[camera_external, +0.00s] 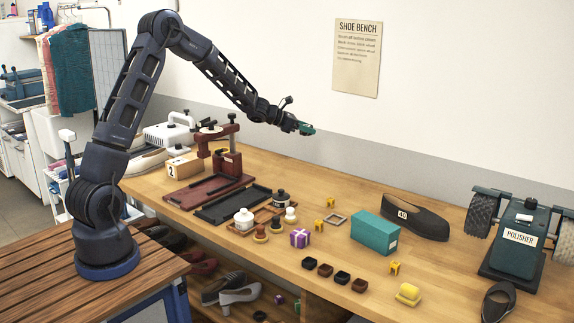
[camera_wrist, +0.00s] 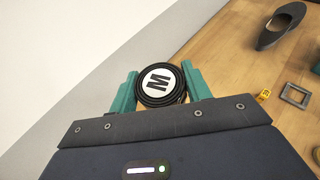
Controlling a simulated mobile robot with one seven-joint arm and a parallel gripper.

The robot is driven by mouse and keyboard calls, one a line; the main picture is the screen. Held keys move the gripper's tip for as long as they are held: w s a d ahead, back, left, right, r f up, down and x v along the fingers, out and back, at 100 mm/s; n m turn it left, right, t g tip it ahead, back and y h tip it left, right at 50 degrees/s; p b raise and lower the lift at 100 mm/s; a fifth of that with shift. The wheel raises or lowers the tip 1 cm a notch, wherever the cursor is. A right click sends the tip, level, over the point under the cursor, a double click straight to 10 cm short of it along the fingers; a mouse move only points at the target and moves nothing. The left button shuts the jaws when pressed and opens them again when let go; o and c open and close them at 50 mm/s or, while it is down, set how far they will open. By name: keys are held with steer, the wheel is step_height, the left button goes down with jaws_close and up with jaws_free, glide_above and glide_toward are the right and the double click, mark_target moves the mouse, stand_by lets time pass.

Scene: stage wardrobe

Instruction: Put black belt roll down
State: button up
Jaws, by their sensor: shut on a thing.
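My gripper (camera_external: 303,128) is raised well above the back of the wooden bench (camera_external: 310,171) in the external view. In the wrist view, its two teal fingers (camera_wrist: 158,91) are shut on the black belt roll (camera_wrist: 144,97). The roll is a round black coil with a white disc marked with a black M. Its lower edge is partly hidden behind my gripper body. In the external view the roll is too small and hidden at the fingertips to make out clearly.
A teal box (camera_external: 374,236), a dark shoe marked 40 (camera_external: 414,217) and a polisher (camera_external: 520,237) stand on the right. Bottles, trays and a red press (camera_external: 228,160) stand on the left. A small square frame (camera_external: 335,219) lies mid-bench. Bare wood shows behind it, towards the wall.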

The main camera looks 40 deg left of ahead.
mark_target(306, 182)
steer(key=shift+s+d+f, duration=0.25)
steer(key=shift+d+f, duration=0.05)
steer(key=shift+f, duration=0.05)
step_height(306, 182, down, 20)
steer(key=shift+r, duration=0.25)
steer(key=shift+f, duration=0.15)
steer(key=o, duration=1)
